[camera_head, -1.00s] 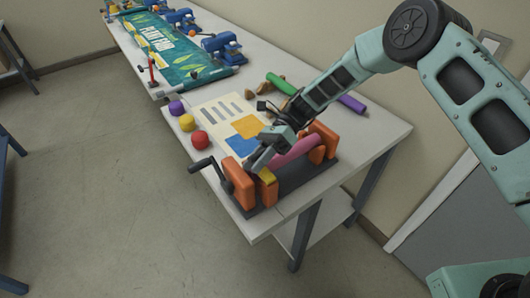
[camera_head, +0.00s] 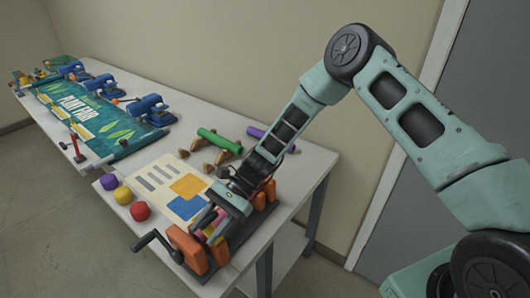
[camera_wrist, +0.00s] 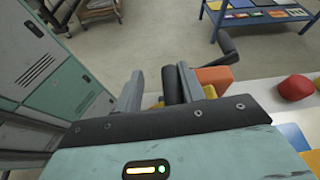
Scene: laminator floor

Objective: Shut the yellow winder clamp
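The winder stands at the near end of the table, with orange uprights (camera_head: 190,250) on a dark base (camera_head: 240,232) and a black crank (camera_head: 145,240). The yellow clamp (camera_head: 216,233) shows in part beside the near upright; whether it is open or shut I cannot tell. The pink roll is mostly hidden behind my gripper. My gripper (camera_head: 206,221) is low over the winder, its fingertips close to the clamp. Contact is unclear.
Purple, yellow and red balls (camera_head: 140,211) lie along the table's front edge. A printed sheet (camera_head: 165,185) lies behind the winder. Green (camera_head: 219,140) and purple rolls lie farther back with brown wedges. The banner (camera_head: 95,120) and blue devices fill the far end.

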